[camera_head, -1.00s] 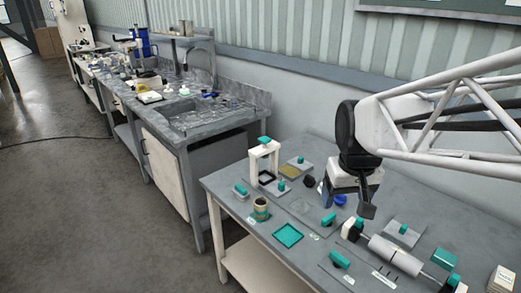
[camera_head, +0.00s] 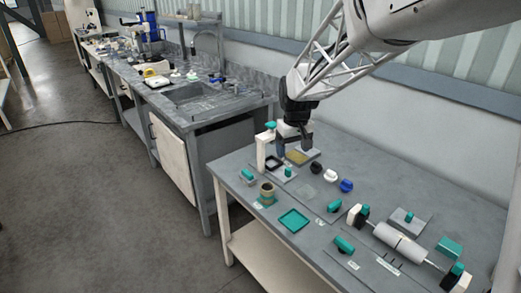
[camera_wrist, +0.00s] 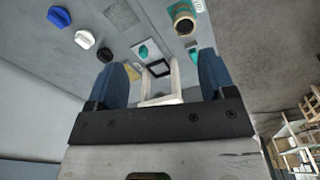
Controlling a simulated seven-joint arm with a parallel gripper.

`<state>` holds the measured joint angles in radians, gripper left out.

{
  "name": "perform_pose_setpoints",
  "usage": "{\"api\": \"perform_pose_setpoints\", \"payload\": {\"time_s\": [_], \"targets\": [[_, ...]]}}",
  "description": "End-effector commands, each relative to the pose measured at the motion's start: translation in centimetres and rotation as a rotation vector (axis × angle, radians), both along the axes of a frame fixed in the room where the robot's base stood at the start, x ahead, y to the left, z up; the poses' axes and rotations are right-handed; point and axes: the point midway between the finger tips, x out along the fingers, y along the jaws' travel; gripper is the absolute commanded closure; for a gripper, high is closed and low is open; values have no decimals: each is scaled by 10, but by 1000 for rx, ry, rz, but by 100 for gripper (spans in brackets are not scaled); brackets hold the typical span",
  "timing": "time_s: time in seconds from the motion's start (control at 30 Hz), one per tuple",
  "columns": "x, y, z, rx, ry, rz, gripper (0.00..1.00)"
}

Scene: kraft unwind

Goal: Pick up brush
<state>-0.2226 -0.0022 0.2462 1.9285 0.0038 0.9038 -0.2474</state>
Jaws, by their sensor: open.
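My gripper (camera_head: 293,146) is over the back left of the grey table, beside a white upright frame with a teal top (camera_head: 262,150). In the wrist view my gripper (camera_wrist: 164,75) has its two blue fingers wide apart, with nothing held. The white frame (camera_wrist: 160,98) shows between and beyond the fingers; I cannot tell whether they touch it. Several small teal-handled items lie on the table, including one by the frame (camera_head: 288,171) and one in the middle (camera_head: 334,206). I cannot tell which thing is the brush.
Black (camera_head: 316,168), white (camera_head: 330,176) and blue (camera_head: 346,186) knobs lie right of my gripper. A yellow pad (camera_head: 298,157) is close to it. The table's back right (camera_head: 420,180) is clear.

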Motion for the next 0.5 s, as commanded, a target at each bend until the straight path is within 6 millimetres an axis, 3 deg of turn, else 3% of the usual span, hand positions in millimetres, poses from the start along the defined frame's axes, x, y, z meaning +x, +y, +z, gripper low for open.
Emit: {"api": "perform_pose_setpoints", "payload": {"time_s": [0.5], "targets": [[98,87,-91,-14,56,162,23]]}}
